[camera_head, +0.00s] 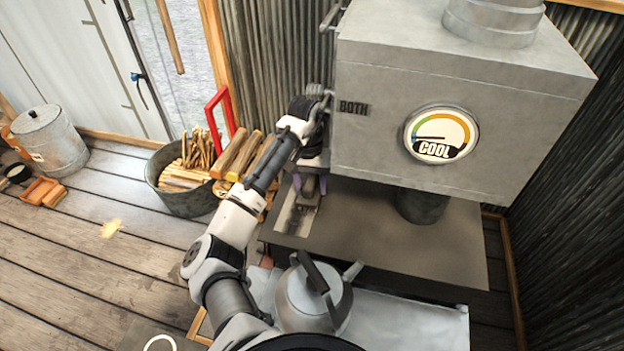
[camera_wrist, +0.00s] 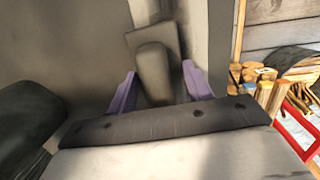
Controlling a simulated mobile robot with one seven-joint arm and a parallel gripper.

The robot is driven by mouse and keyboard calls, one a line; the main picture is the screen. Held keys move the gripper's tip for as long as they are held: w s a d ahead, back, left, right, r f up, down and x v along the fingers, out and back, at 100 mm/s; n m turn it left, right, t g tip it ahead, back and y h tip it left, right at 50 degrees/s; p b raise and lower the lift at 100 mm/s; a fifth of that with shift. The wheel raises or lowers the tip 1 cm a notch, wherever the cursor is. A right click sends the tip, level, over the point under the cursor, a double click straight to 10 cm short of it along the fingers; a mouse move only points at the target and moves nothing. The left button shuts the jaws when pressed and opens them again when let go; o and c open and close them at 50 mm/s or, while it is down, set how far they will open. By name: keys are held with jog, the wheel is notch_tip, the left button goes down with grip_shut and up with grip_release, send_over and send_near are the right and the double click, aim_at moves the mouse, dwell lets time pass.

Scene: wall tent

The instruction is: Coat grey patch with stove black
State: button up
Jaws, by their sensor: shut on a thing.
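My gripper (camera_head: 310,184) reaches down over the left end of the flat dark-grey stove plate (camera_head: 400,240). Its purple fingers are shut on a grey block-like tool (camera_wrist: 152,72), which has a wider dark pad at its far end. The pale grey patch (camera_head: 286,216) is a strip along the plate's left edge, with darker smears across its middle. The tool is over or on the patch's far part; I cannot tell whether it touches. The patch also shows as a light strip in the wrist view (camera_wrist: 195,25). I cannot identify a container of stove black.
A big grey oven box (camera_head: 460,110) with a gauge reading COOL (camera_head: 441,135) stands above the plate. A grey kettle (camera_head: 313,295) stands in front. A tub of firewood (camera_head: 185,185) and a lidded metal bin (camera_head: 48,140) are at left. Floor between is mostly clear.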

aim_at(306, 188)
jog(key=shift+s, duration=0.1)
jog(key=shift+s+a, duration=0.25)
jog(key=shift+s, duration=0.55)
jog(key=shift+s+a, duration=0.25)
jog(key=shift+s, duration=0.55)
jog(key=shift+s+a, duration=0.3)
jog(key=shift+s, duration=0.55)
jog(key=shift+s+a, duration=0.25)
jog(key=shift+s, duration=0.6)
jog(key=shift+s+a, duration=0.3)
jog(key=shift+s, duration=0.55)
jog(key=shift+s+a, duration=0.25)
jog(key=shift+s, duration=0.55)
jog(key=shift+w+d, duration=0.3)
jog(key=shift+w, duration=0.6)
jog(key=shift+w+d, duration=0.25)
jog(key=shift+w, duration=0.6)
